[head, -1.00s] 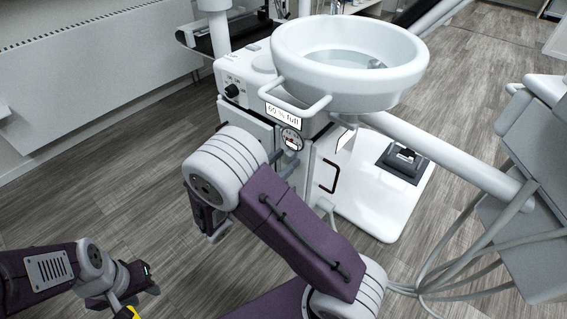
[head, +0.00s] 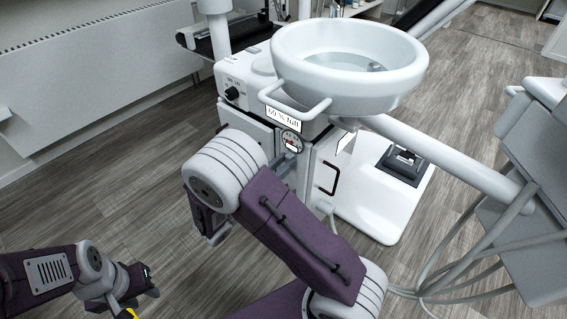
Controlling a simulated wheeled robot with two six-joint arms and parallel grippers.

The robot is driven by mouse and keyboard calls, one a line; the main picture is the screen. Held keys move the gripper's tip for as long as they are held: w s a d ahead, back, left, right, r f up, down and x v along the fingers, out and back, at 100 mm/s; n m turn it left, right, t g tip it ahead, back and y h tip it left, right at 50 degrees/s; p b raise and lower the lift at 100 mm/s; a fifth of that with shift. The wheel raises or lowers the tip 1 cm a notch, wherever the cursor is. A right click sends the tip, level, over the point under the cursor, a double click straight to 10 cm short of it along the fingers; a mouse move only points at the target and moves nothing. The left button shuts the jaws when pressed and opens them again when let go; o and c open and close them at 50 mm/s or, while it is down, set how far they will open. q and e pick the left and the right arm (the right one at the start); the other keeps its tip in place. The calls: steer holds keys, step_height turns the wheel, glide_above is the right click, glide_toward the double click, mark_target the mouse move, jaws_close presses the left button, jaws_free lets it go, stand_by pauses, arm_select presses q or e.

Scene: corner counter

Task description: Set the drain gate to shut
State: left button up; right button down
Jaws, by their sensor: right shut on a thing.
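The bowl unit (head: 234,78) carries a label reading "60 % full" (head: 283,119) under its basin. Just below the label is a small round gauge or dial (head: 291,140) with a red mark at its lower part; I cannot tell for sure whether it belongs to the drain gate. My right arm (head: 295,240) crosses in front of the unit's lower front and hides what is behind it, including my right gripper's fingertips. My left gripper (head: 130,295) is low at the left, over the floor and away from the unit; its finger opening is unclear.
The white basin (head: 350,50) with a front rail (head: 297,107) overhangs the unit. A dark door handle (head: 330,178) is right of my arm. A foot pedal (head: 402,166) sits on the white base. Hoses (head: 450,277) hang at right. Floor at left is clear.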

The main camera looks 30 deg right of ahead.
stand_by(0.8)
step_height(320, 180, down, 4)
steer(key=shift+f+b, duration=0.1)
steer(key=shift+b, duration=0.55)
steer(key=c, duration=1.3)
jaws_free()
